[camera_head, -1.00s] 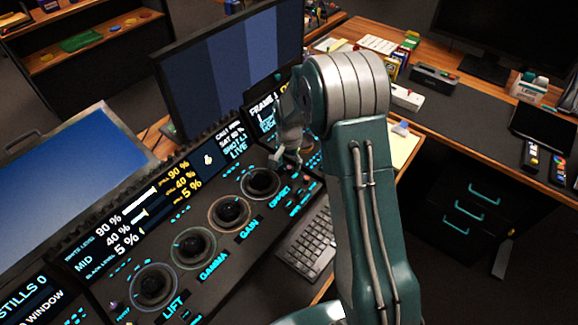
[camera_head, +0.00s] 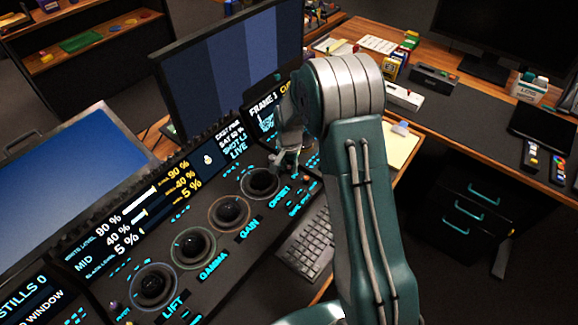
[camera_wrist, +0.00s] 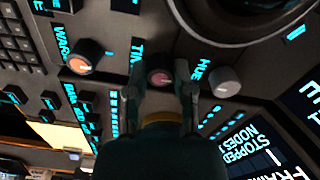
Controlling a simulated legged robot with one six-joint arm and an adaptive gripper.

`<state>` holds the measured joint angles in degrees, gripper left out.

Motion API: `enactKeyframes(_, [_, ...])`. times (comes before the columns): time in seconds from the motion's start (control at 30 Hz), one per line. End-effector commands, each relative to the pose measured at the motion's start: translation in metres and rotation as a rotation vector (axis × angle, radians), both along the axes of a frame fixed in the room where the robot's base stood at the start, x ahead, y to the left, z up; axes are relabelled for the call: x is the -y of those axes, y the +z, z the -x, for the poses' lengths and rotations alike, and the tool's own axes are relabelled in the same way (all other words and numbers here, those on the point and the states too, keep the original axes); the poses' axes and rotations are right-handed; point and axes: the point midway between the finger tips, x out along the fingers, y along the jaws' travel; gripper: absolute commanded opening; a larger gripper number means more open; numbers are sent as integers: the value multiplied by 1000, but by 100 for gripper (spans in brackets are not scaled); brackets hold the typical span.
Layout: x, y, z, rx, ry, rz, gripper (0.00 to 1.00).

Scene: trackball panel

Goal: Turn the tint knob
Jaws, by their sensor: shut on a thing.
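The tint knob (camera_wrist: 160,76) is a small knob with a reddish cap, beside the partly hidden letters "TI" in the wrist view. My gripper (camera_wrist: 163,90) has one finger on each side of this knob and is shut on it. In the head view my gripper (camera_head: 284,166) reaches down to the right end of the control panel (camera_head: 213,258). There the tint knob is too small and covered to make out.
A grey knob (camera_wrist: 224,82) labelled HUE sits close on the right in the wrist view. An orange-capped knob (camera_wrist: 82,60) by the word WARM sits on the left. Several trackballs line the panel. A keyboard (camera_head: 308,243) lies in front.

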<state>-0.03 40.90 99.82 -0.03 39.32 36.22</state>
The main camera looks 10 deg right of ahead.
Motion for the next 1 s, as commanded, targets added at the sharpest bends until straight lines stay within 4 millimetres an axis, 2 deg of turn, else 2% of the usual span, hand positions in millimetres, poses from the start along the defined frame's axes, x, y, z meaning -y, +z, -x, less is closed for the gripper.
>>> enactKeyframes(0.27, [-1,-1,-1,2,135,-1,0])
enactKeyframes(0.7, [-1,-1,-1,2,478,-1,0])
enactKeyframes(1.0, [-1,-1,-1,2,630,-1,0])
